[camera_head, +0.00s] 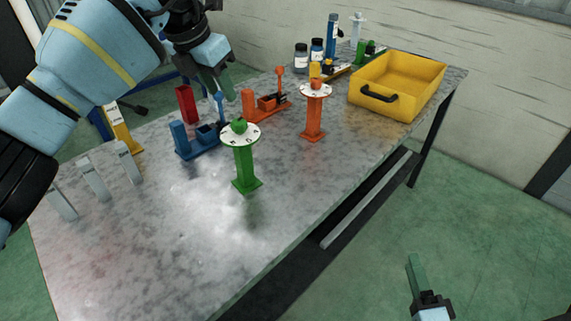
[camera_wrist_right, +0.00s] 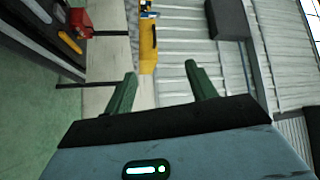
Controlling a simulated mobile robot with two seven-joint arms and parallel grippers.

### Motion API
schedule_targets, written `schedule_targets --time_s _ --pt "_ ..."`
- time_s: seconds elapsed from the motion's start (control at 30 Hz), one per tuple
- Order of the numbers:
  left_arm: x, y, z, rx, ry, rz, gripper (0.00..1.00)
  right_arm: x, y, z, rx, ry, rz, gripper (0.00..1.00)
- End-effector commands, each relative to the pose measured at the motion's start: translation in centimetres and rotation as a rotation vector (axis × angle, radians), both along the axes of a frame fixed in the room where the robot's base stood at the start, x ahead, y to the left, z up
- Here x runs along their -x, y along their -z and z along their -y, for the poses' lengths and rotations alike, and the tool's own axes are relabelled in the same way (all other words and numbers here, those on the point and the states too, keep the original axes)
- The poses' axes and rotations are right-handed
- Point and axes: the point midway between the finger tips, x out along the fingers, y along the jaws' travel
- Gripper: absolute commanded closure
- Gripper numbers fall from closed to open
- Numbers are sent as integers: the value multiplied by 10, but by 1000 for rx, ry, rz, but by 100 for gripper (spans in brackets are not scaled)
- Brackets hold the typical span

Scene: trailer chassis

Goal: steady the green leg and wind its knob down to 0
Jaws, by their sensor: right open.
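The green leg (camera_head: 245,168) stands upright on the metal table in the head view. It has a square foot, a round white dial (camera_head: 232,140) on top with dark marks, and a green knob (camera_head: 239,126) at the dial's centre. The dial reading is too small to tell. My left gripper (camera_head: 222,92) hangs above and a little left of the knob, apart from it; its finger gap is not clear. My right gripper (camera_head: 417,272) is low at the right, off the table's front edge. In the right wrist view its two green fingers (camera_wrist_right: 158,85) are apart with nothing between them.
An orange leg (camera_head: 313,122) with a white dial stands to the right. Blue (camera_head: 196,145) and orange (camera_head: 264,105) fixtures stand behind the green leg. A yellow tray (camera_head: 398,85) is at the far right. Grey upright plates (camera_head: 95,178) stand at left. The front table area is clear.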

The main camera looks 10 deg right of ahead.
Motion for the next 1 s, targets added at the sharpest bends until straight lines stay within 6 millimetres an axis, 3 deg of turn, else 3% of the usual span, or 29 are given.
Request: schedule_targets --time_s 0.3,0.43,0.77,1.0 --pt "0 0 0 0 0 0 64 -16 -71 38 -317 20 351 44" --pt "0 0 0 0 0 0 64 -37 -76 30 -310 18 360 44" --pt "0 0 0 0 0 0 64 -110 -68 -30 -56 -22 202 44" --pt "0 0 0 0 0 0 64 -178 -75 -108 295 -135 91 44"
